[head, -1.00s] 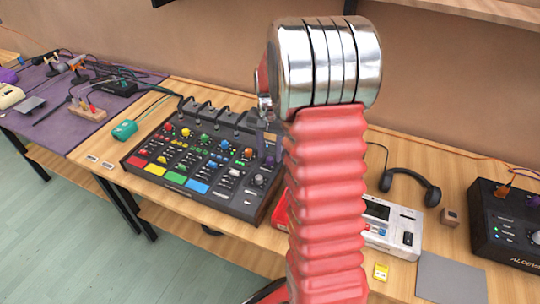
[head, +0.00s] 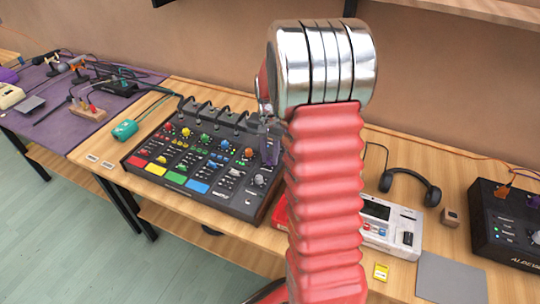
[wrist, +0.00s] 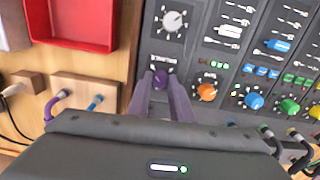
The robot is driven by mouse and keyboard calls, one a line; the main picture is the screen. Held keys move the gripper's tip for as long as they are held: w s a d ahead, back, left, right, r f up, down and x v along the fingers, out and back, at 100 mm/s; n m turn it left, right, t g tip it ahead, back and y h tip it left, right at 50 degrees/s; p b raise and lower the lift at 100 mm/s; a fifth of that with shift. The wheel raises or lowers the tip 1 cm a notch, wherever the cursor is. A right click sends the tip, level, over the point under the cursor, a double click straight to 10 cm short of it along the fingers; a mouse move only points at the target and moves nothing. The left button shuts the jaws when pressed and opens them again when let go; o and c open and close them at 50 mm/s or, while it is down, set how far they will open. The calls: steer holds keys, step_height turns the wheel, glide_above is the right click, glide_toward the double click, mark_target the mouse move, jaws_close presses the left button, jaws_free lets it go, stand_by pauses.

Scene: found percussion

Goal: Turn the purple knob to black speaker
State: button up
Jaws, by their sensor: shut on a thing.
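The purple knob (wrist: 161,80) sits on the dark mixer panel (wrist: 190,50), below a large grey dial, with a small white label beside it that I cannot read. My gripper (wrist: 160,82) comes in from below in the wrist view, its two purple-grey fingers on either side of the knob and shut on it. In the head view my gripper (head: 268,152) reaches down to the right rear part of the mixer (head: 200,165), and the knob is hidden there. I cannot tell which setting the knob points to.
An orange knob (wrist: 207,92) stands close to the right of my fingers. Cables run along the mixer's rear edge. A red tray (wrist: 75,22) lies beside the mixer. Headphones (head: 410,185) and a black box (head: 505,225) with knobs stand farther right on the wooden bench.

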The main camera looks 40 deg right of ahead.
mark_target(270, 159)
steer(key=shift+m, duration=0.3)
jaws_close()
steer(key=o, duration=0.9)
jaws_free()
step_height(270, 159, up, 14)
steer(key=shift+f, duration=0.15)
